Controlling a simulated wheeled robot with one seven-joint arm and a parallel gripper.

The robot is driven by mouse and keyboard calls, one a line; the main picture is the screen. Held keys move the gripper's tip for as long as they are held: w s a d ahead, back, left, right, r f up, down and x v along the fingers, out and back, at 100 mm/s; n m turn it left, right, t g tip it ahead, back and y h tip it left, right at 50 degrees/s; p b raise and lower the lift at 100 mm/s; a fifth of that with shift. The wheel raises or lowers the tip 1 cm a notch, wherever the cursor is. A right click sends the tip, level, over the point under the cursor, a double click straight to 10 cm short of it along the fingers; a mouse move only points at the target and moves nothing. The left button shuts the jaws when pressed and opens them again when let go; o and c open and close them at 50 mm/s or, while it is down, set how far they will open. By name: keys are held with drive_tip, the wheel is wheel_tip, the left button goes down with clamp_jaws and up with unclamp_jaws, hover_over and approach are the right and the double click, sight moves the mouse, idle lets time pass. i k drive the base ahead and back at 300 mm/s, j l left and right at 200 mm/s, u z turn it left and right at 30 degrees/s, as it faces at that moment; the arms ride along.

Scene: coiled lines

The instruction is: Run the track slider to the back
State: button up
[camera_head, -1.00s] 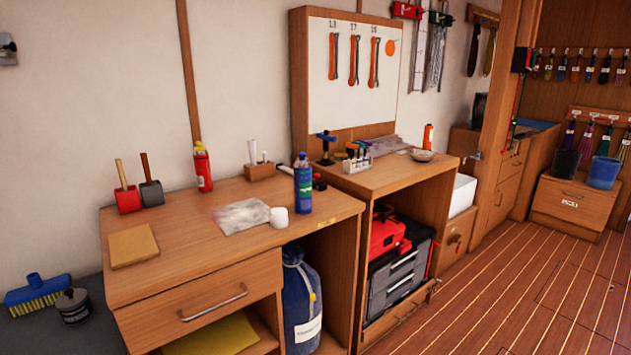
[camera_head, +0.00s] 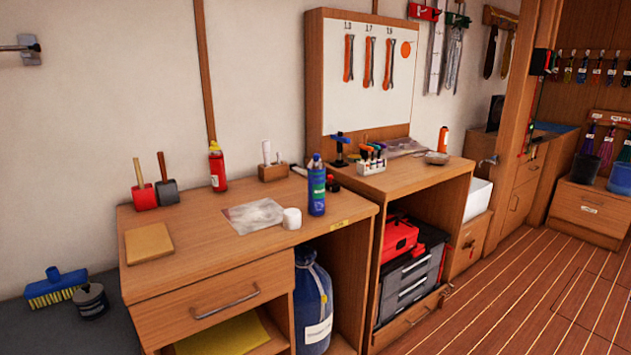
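No part that I can clearly tell as the track slider shows. A short metal fitting (camera_head: 25,48) with a dark end sticks out of the wall at the far upper left. It is cut by the picture's edge, and I cannot tell whether it belongs to a track. My gripper is not in view.
A wooden workbench (camera_head: 190,232) stands in front, with a blue can (camera_head: 316,190), mallets and a drawer. A second bench (camera_head: 420,180) with a tool board (camera_head: 368,75) stands right of it. A dark surface with a blue brush (camera_head: 57,287) lies left. The plank floor (camera_head: 530,300) at right is clear.

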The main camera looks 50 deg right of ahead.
sight(329, 183)
drive_tip(key=i+z, duration=0.1)
drive_tip(key=z, duration=0.3)
drive_tip(key=i+z, duration=0.1)
drive_tip(key=z, duration=0.25)
drive_tip(key=i+z, duration=0.1)
drive_tip(key=z, duration=0.3)
